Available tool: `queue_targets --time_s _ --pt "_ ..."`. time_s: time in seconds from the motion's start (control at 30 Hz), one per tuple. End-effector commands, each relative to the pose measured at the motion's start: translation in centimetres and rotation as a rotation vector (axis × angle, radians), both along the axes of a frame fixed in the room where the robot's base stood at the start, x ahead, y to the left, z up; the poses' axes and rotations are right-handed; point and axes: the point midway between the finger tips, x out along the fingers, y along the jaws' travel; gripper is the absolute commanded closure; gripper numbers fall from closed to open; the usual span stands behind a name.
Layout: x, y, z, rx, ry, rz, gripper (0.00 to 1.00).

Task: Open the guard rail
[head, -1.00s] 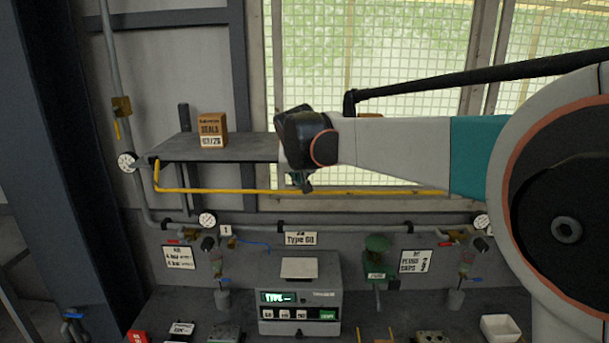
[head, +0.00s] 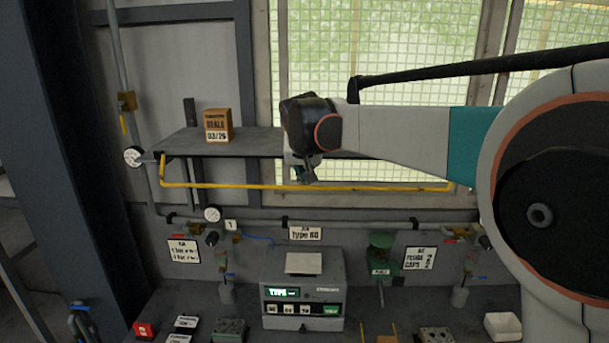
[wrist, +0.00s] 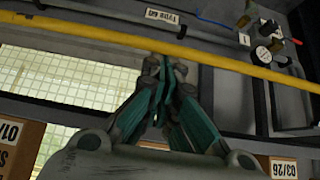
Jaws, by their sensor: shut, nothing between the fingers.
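The guard rail is a thin yellow bar (head: 240,186) running across the front of the grey shelf (head: 185,144), with a short upright part at its left end. My gripper (head: 306,175) is at the rail's middle stretch, below my dark wrist. In the wrist view the rail (wrist: 90,32) crosses the upper part of the picture, and my gripper's fingertips (wrist: 165,66) are together just below it in the picture. Nothing shows between them. I cannot tell whether they touch the rail. My arm hides the right part of the shelf.
A seals box (head: 218,125) stands on the shelf. Behind is a meshed window (head: 400,50). Below are a pipe with gauges (head: 212,214), a Type 60 label (head: 306,233), a display unit (head: 303,290) and a green device (head: 381,256). A white tray (head: 502,326) is at the right.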

Motion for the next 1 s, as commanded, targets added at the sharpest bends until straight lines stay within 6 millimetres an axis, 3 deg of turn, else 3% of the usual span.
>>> queue_targets --time_s 0.47,1.0 --pt "-0.7 0.0 0.7 0.006 0.172 0.0 1.0" --pt "-1.4 0.1 1.6 0.005 0.164 0.001 1.0"
